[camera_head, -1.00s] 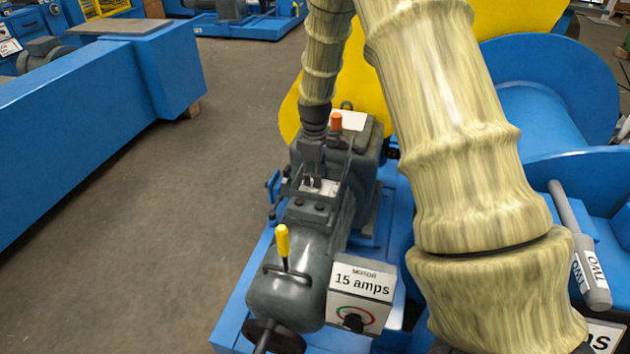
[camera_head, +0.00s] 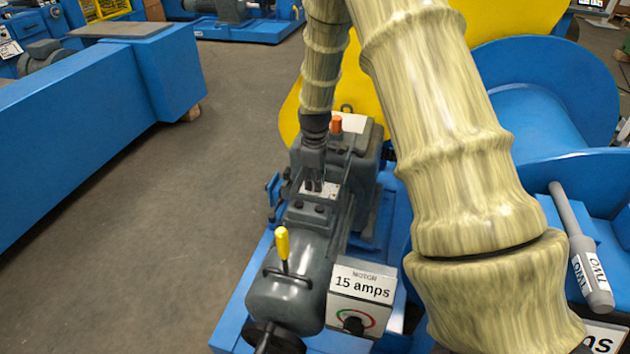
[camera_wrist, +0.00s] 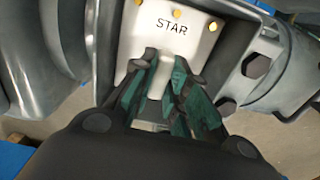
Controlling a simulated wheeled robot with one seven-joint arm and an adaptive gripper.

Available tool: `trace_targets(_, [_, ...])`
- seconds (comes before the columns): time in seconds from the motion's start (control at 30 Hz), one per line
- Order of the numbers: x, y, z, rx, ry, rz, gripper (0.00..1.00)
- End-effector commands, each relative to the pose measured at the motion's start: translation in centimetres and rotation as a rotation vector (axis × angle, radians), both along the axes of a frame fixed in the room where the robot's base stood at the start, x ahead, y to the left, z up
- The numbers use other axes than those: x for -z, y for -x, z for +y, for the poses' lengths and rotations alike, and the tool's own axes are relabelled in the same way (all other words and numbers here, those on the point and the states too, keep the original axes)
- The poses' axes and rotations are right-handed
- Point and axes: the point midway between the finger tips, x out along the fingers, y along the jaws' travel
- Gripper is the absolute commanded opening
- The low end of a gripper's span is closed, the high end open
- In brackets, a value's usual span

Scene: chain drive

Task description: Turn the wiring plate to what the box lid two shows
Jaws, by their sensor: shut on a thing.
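The wiring plate (camera_wrist: 178,38) is white, reads STAR upright in the wrist view, and has yellow round studs near its top. A pale raised tab (camera_wrist: 160,76) stands below the word. My gripper (camera_wrist: 165,64) is shut on this tab, with dark green fingers on either side. In the head view the plate (camera_head: 331,190) shows small and partly hidden on top of the grey motor, with my gripper (camera_head: 318,187) pointing down onto it. I cannot make out a box lid marked two.
A white box (camera_head: 361,298) reads MOTOR 15 amps and has a dial. A yellow-handled lever (camera_head: 283,243) stands on the motor. A grey rod at the right bears upside-down labels (camera_head: 582,272) reading TWO. Blue machinery surrounds the motor; open floor (camera_head: 190,220) lies left.

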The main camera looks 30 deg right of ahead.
Motion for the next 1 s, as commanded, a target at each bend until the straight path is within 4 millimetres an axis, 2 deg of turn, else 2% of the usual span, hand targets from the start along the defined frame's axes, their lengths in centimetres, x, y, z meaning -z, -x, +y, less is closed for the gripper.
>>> trace_targets(0.37, [-0.55,0.04,0.0,0.154,-0.001,0.002,0.0])
trace_targets(1.0, [-0.5,-0.03,-0.03,0.746,0.001,0.0,0.0])
